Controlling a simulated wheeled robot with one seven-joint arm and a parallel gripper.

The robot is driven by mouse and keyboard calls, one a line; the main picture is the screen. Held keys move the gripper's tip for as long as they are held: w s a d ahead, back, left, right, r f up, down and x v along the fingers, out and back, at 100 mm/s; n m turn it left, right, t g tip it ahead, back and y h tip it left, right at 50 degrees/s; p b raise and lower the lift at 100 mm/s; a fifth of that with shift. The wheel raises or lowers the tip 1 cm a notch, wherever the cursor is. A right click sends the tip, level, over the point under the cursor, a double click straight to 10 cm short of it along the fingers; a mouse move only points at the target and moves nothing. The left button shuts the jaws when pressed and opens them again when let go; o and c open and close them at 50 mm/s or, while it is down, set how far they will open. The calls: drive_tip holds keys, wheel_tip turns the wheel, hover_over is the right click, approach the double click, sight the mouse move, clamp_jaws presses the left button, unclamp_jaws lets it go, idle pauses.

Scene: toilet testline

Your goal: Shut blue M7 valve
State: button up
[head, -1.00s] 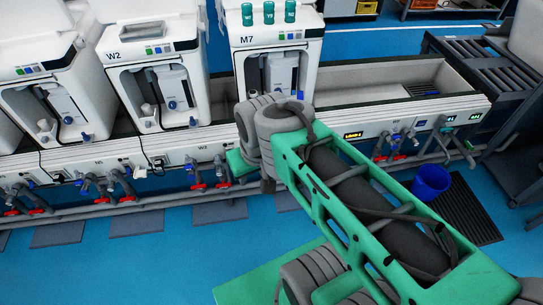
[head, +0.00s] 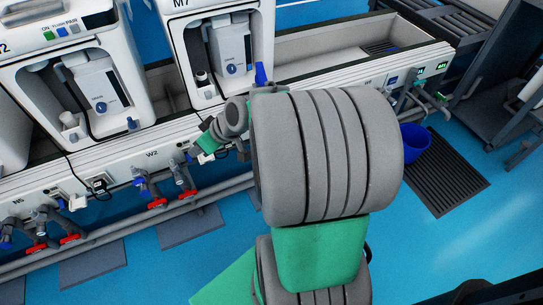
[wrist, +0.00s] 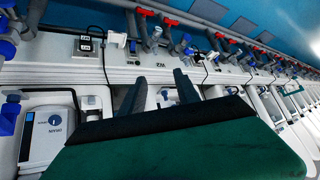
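The white M7 unit (head: 196,55) stands at the top middle of the head view, its label partly cut off. A blue handle (head: 261,74) shows at its right lower edge, partly behind my arm. The pipes under M7 are mostly hidden by my arm. My gripper (wrist: 160,78) shows in the wrist view with two dark fingers apart and nothing between them. In that view blue handles (wrist: 8,48) stand at the left edge, left of my fingers; I cannot tell which is the M7 valve. My gripper's green body (head: 207,142) is in front of the bench's front panel, below M7.
The W2 unit (head: 95,85) stands left of M7. Red-handled valves (head: 157,203) and grey pipes line the bench front. A blue bucket (head: 415,145) and a dark floor grate (head: 447,180) are at the right. Blue floor is open in front.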

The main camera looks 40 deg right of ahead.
drive_tip(key=w+d+f+m+t+h+b, duration=0.15)
drive_tip(key=d+f+t+b, duration=0.45)
drive_tip(key=d+f+b, duration=0.9)
drive_tip(key=s+d+f+m+t+h+b, duration=0.2)
drive_tip(key=s+d+f+m+h+b, duration=0.1)
drive_tip(key=d, duration=0.3)
drive_tip(key=s+d+f+m+t+h+b, duration=0.2)
drive_tip(key=s+d+f+h+b, duration=0.15)
drive_tip(key=d, duration=0.25)
drive_tip(key=x, duration=0.8)
drive_tip(key=shift+w+d, duration=0.15)
drive_tip(key=shift+c, duration=0.4)
clamp_jaws()
